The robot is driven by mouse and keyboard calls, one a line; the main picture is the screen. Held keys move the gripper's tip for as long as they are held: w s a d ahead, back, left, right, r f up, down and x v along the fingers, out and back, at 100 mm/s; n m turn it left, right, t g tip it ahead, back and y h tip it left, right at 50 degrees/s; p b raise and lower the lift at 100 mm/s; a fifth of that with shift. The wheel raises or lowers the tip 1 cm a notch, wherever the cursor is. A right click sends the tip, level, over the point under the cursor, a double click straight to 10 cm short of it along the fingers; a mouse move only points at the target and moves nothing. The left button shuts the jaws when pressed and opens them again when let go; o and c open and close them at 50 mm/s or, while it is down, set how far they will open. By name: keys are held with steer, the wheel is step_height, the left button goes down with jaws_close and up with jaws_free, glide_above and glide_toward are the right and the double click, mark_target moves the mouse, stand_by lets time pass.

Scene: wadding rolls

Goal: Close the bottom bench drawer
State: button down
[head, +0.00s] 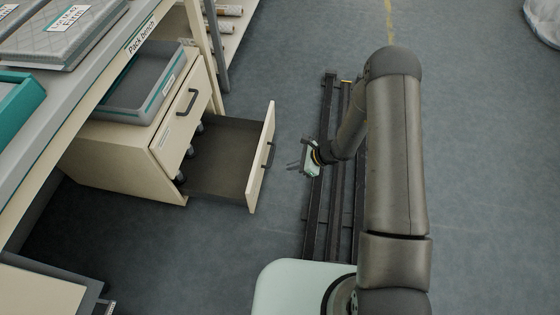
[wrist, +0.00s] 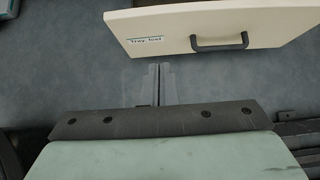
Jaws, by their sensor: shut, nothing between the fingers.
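The bottom bench drawer (head: 262,158) stands pulled out to the right from the cream cabinet under the pack bench, and its inside looks empty. Its cream front with a dark bar handle (head: 268,155) faces my arm.
The upper drawer (head: 180,115) is shut, with a grey tray (head: 145,85) above it. The pack bench (head: 100,85) runs along the left. Dark floor rails (head: 325,185) lie under my arm. Clear floor lies between the drawer and the rails.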

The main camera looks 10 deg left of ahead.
mark_target(256, 173)
steer(key=b+x, duration=0.1)
steer(key=x, duration=0.3)
steer(key=a+r+b+x, duration=0.1)
steer(key=x, duration=0.3)
steer(key=b+x, duration=0.2)
steer(key=x, duration=0.2)
steer(key=shift+a+r, duration=0.3)
steer(key=shift+a, duration=0.05)
steer(key=shift+a+r, duration=0.1)
steer(key=shift+a, duration=0.25)
